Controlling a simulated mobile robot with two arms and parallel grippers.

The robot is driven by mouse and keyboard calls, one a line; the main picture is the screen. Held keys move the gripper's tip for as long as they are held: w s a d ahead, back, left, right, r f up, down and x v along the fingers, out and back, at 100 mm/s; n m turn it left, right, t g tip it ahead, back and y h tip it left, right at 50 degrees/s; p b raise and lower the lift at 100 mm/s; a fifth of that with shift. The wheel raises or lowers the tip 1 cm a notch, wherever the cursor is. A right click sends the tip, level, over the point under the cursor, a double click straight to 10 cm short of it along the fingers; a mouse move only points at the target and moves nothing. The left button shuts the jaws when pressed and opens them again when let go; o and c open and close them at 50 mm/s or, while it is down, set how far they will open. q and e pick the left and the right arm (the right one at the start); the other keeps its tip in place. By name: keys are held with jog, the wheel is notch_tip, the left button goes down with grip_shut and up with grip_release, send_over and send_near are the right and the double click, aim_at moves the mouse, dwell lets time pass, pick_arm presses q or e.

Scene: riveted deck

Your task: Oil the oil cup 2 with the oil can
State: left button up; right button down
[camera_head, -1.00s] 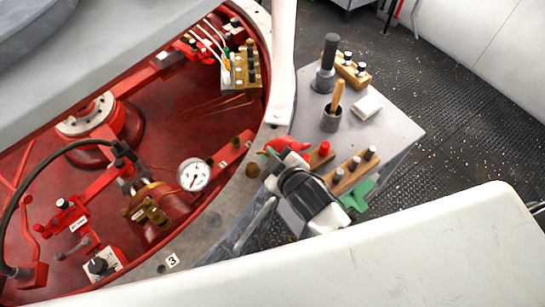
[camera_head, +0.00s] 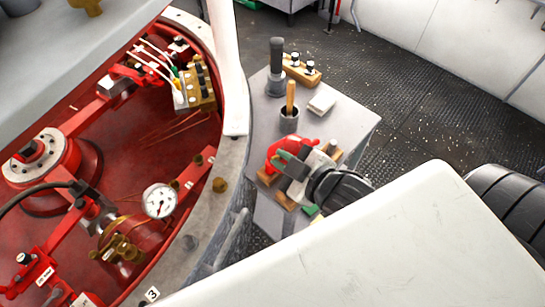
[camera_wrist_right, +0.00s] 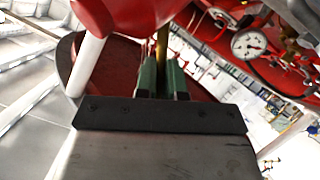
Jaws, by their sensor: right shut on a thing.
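The red oil can (camera_head: 283,152) is in my right gripper (camera_head: 290,166), over the side table in the head view. The gripper's green fingers are shut on it. In the right wrist view, the red can body (camera_wrist_right: 125,12) fills the top, and a thin brass-coloured part (camera_wrist_right: 162,45) shows between the green fingers (camera_wrist_right: 161,80). A small brass fitting (camera_head: 220,185) stands on the grey rim, left of the gripper and apart from it; I cannot tell whether it is oil cup 2. My left gripper is not in view.
The grey side table (camera_head: 345,125) holds a dark cylinder tool (camera_head: 277,65), a cup with a wooden handle (camera_head: 290,110), a white block (camera_head: 322,102) and wooden blocks. A white post (camera_head: 228,70) rises from the rim. A gauge (camera_head: 160,200) and a number 3 plate (camera_head: 152,294) are on the left.

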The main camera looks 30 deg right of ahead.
jog(key=c, duration=1.7)
grip_release()
grip_shut()
jog(key=shift+w, duration=0.1)
